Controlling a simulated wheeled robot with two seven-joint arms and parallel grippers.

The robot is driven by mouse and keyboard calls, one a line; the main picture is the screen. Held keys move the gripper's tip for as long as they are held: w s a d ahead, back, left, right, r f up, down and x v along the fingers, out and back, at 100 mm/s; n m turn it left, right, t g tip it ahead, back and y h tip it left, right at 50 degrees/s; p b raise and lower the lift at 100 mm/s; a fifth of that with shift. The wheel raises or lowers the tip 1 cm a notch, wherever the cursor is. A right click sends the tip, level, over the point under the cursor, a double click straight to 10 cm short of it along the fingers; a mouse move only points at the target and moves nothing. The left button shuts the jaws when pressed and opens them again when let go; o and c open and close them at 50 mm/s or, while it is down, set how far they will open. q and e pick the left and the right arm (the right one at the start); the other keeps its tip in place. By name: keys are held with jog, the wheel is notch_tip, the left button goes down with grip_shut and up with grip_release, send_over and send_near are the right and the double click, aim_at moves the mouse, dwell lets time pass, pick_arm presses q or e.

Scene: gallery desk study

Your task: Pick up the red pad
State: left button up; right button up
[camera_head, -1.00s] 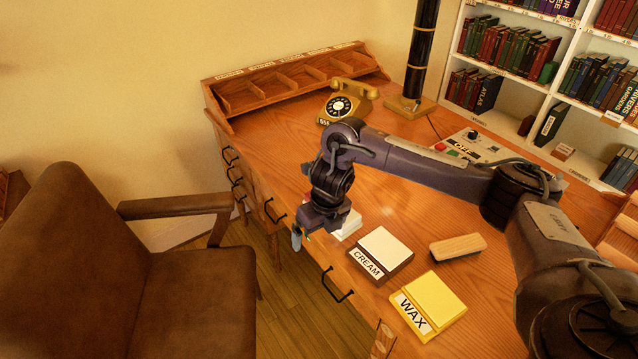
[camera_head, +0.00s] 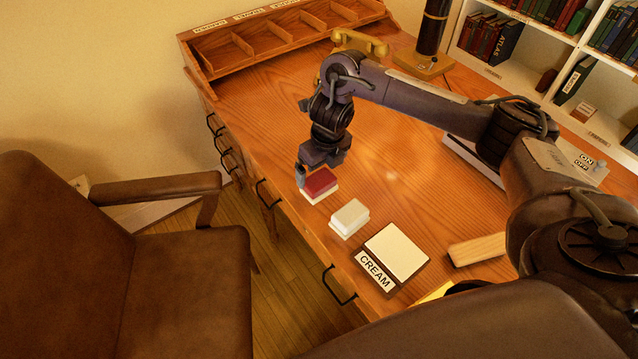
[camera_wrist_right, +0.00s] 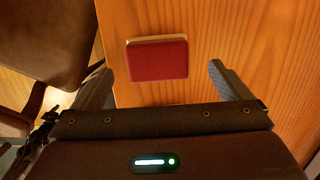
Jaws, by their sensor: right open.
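The red pad (camera_head: 320,182) is a small block with a red top and a pale lower layer. It lies on the wooden desk near its front edge. It also shows in the right wrist view (camera_wrist_right: 158,60), in front of and between the two fingers. My right gripper (camera_head: 309,177) is at the pad's far side in the head view, partly covering it. In the wrist view the right gripper (camera_wrist_right: 158,82) is open, its fingers apart with nothing between them touching. My left gripper is not in view.
A white pad (camera_head: 349,218) sits close to the red pad. A brown chair (camera_head: 180,280) stands at the desk's front. A telephone (camera_head: 358,42) is at the back.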

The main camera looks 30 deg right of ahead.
aim_at(319, 178)
jog(key=f, duration=0.3)
jog(key=shift+w+a+f, duration=0.1)
jog(key=shift+a+f, duration=0.1)
jog(key=shift+f, duration=0.55)
jog(key=shift+w+f, duration=0.1)
jog(key=shift+f, duration=0.05)
jog(key=shift+c, duration=0.7)
jog(key=c, duration=0.8)
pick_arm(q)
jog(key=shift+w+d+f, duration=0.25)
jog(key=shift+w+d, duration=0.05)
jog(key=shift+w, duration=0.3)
pick_arm(e)
jog(key=shift+c, duration=0.2)
